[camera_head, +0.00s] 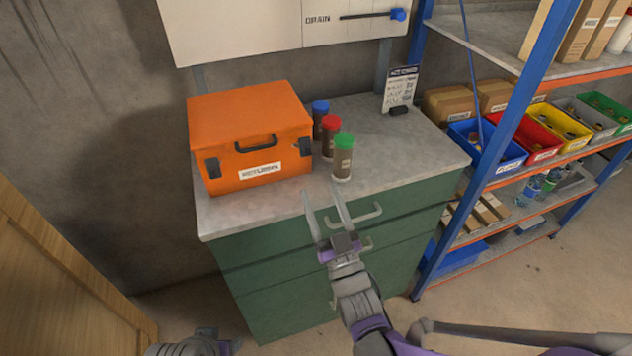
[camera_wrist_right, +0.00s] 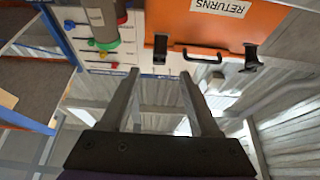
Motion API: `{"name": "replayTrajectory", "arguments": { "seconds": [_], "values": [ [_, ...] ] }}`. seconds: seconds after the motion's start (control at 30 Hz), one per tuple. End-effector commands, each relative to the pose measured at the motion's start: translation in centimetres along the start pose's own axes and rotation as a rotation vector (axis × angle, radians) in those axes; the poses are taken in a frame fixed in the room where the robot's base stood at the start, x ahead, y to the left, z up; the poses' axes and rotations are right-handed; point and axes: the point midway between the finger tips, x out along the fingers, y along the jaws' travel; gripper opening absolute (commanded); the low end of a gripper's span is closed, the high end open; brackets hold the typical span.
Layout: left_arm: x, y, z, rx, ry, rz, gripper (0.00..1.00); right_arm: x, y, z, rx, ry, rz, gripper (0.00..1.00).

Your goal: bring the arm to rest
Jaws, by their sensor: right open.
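My right gripper (camera_head: 321,189) is in the middle of the head view, in front of the green cabinet's front edge. Its two fingers are apart and point toward the worktop. In the right wrist view the gripper (camera_wrist_right: 159,73) shows its fingers spread with nothing between them. No held object shows in either view.
A green cabinet (camera_head: 290,262) with drawer handles carries an orange case (camera_head: 250,140), a blue-capped jar (camera_head: 320,117), a red-capped jar (camera_head: 330,138) and a green-capped jar (camera_head: 343,158). A blue shelf rack (camera_head: 503,125) with bins stands right. A wooden panel (camera_head: 60,280) is left.

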Motion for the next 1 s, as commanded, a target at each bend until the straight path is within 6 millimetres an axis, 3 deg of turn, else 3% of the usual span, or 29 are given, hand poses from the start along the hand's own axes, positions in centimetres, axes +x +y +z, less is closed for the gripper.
{"name": "replayTrajectory", "arguments": {
  "seconds": [0.63, 0.83, 1.0],
  "values": [
    [-0.4, 0.0, -0.2, 0.0, 0.001, 0.0, 0.62, -0.1, 0.6, -0.1, -0.004, -0.042, 0.013, 0.62],
    [-2.7, 0.0, -1.5, 0.0, 0.01, 0.0, 0.62, -1.1, 4.4, 0.2, -0.022, -0.372, 0.101, 0.62],
    [-5.2, 0.0, -3.1, 0.0, 0.02, 0.0, 0.62, -6.6, 7.7, 0.3, -0.011, -0.78, 0.201, 0.62]
  ]
}}
